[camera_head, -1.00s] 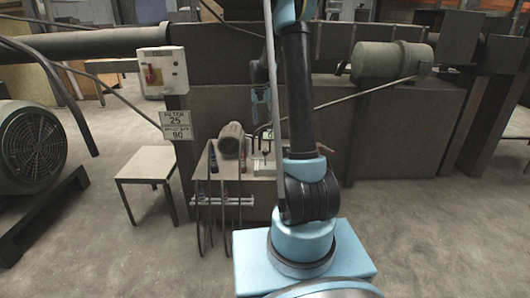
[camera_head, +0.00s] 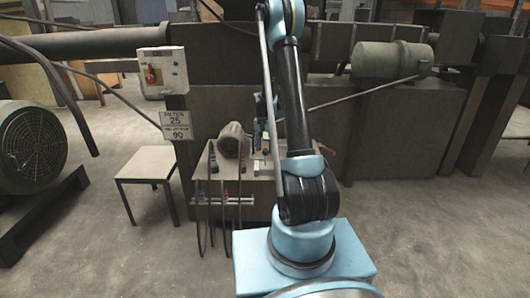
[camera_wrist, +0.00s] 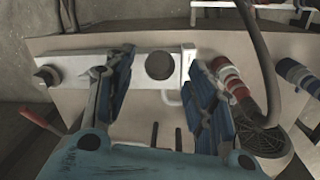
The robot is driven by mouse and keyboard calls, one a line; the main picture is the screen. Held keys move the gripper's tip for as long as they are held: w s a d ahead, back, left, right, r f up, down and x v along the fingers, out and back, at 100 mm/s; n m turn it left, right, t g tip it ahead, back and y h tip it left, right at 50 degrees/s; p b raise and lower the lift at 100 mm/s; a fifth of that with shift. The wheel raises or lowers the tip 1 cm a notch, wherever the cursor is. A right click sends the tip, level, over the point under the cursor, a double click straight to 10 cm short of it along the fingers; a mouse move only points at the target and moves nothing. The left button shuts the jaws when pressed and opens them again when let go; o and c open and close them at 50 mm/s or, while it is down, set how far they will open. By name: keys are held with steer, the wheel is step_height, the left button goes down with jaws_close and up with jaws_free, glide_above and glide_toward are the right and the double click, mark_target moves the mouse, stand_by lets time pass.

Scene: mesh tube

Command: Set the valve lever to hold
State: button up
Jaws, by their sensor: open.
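In the wrist view my gripper (camera_wrist: 163,98) has its two blue-padded fingers spread, one on each side of a pale metal bar's middle part. A dark round knob (camera_wrist: 160,66) on the bar shows between the fingers, with no visible contact. A red-handled lever (camera_wrist: 40,120) sticks out at the left, outside the fingers. I cannot tell for certain which part is the valve lever, and no hold mark is readable. In the head view my gripper (camera_head: 261,112) is above the bench, partly hidden by my arm.
The bench (camera_head: 232,190) carries a grey motor-like cylinder (camera_head: 232,140), with dark hoses hanging at its front. In the wrist view, red and white banded fittings (camera_wrist: 230,78) and a hose stand close to the right finger. A small table (camera_head: 146,168) stands left on open floor.

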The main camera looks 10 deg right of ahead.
steer(key=shift+d+f, duration=0.1)
steer(key=shift+f, duration=1.2)
jaws_close()
steer(key=shift+w+r, duration=0.1)
